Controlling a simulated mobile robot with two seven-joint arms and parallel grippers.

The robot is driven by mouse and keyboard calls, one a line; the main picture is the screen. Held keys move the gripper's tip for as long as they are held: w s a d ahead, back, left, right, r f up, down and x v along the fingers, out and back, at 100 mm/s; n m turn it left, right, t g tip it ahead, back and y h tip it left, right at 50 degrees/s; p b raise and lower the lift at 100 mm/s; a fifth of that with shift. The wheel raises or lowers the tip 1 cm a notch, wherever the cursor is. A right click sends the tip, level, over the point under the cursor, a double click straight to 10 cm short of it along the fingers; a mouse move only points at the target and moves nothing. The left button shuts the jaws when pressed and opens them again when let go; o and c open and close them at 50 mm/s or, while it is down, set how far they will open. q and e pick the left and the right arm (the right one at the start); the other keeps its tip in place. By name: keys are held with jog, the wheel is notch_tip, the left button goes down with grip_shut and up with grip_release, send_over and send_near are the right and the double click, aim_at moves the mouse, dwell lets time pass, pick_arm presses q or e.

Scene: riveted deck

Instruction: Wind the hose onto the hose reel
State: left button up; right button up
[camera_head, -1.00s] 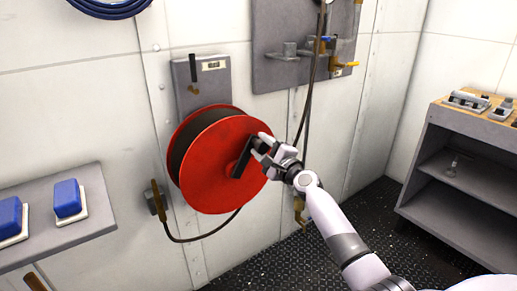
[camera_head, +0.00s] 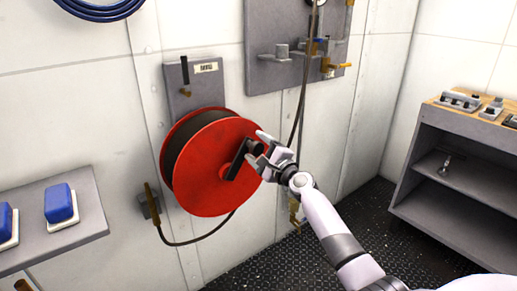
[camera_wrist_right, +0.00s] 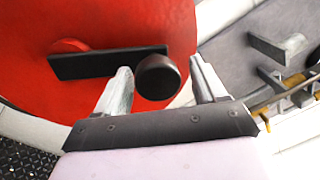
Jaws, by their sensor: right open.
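The hose reel (camera_head: 205,185) is a red drum mounted on the wall, with dark hose wound between its flanges. A black crank arm (camera_head: 237,160) with a round black knob is on its front face. In the right wrist view the knob (camera_wrist_right: 158,77) sits between the two fingers of my right gripper (camera_wrist_right: 165,88), with a gap on both sides. My right gripper also shows at the crank in the head view (camera_head: 262,148). The hose (camera_head: 185,243) hangs below the reel and curves left to a brass nozzle (camera_head: 153,203) at a wall holder. My left gripper is out of view.
A grey wall panel (camera_head: 265,25) with valves and a hanging line is right of the reel. A grey shelf unit (camera_head: 450,170) stands at the right. A grey ledge (camera_head: 85,225) with blue blocks is at the left. Dark floor lies between.

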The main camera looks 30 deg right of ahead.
jog(key=s, duration=0.2)
jog(key=s+p, duration=0.1)
jog(key=s, duration=0.2)
jog(key=shift+s+d+f, duration=0.1)
jog(key=shift+s+f, duration=0.1)
jog(key=shift+s+p, duration=0.3)
jog(key=shift+s, duration=0.35)
jog(key=shift+s+d+f, duration=0.1)
jog(key=shift+s, duration=0.1)
jog(key=s+a+f+n+g+y+p, duration=0.1)
jog(key=s+a+f+n+g+p, duration=0.25)
jog(key=s+a+f+n, duration=0.45)
jog(key=s+a+f+n+g+y+p, duration=0.1)
jog(key=s+a+f+n+g+p, duration=0.35)
jog(key=s+n, duration=0.5)
jog(key=s+a+f+n+p, duration=0.2)
jog(key=s+a+n, duration=0.4)
jog(key=s, duration=0.6)
jog(key=shift+a+f+n+g, duration=0.15)
jog(key=shift+n+g, duration=0.15)
jog(key=shift+n, duration=0.65)
